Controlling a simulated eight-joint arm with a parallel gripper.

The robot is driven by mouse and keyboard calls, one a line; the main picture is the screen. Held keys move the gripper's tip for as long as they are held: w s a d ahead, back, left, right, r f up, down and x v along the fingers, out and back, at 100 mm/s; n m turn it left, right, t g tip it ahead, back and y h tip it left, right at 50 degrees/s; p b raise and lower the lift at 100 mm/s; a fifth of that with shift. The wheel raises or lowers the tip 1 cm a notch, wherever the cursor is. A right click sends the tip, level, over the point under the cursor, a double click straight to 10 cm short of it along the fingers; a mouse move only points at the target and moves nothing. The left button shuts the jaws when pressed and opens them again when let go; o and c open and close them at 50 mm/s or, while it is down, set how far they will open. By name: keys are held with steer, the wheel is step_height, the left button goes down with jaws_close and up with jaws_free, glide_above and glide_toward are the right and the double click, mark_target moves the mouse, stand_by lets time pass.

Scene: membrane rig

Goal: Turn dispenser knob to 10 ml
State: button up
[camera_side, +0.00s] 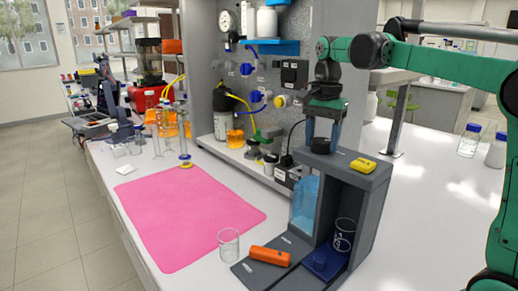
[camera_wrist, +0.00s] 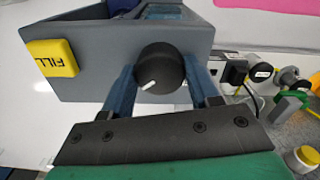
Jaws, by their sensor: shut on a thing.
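The dispenser (camera_side: 362,205) is a dark grey housing at the right of the side view, with a blue bottle (camera_side: 304,203) in its left bay. Its black knob (camera_wrist: 160,69) sits on the top face, with a white pointer line toward the lower left in the wrist view. A yellow FILL button (camera_wrist: 52,58) is on the same face. My gripper (camera_side: 321,138) points down over the knob; in the wrist view its two blue fingers (camera_wrist: 161,80) stand on either side of the knob, shut on it. Scale marks around the knob cannot be read.
A glass beaker (camera_side: 343,236) stands in the dispenser's right bay. An orange piece (camera_side: 269,256) lies on its base, beside another beaker (camera_side: 229,244). A pink mat (camera_side: 190,215) covers the bench to the left. The tubing panel (camera_side: 260,95) stands close behind.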

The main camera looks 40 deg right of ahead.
mark_target(322, 140)
steer(key=o, duration=1.3)
steer(key=shift+r, duration=2.85)
steer(key=s+a+f+n+t, duration=0.2)
steer(key=a+f+n, duration=0.1)
steer(key=f+n, duration=0.1)
steer(key=s+a+f+n+t, duration=0.2)
steer(key=a+f+n, duration=0.2)
steer(key=f+n, duration=0.1)
steer(key=s+a+f+n+t, duration=0.3)
steer(key=a+f+n, duration=0.1)
steer(key=f+n, duration=0.1)
steer(key=shift+a+f+n, duration=0.1)
steer(key=shift+f+n, duration=0.1)
steer(key=shift+n, duration=0.6)
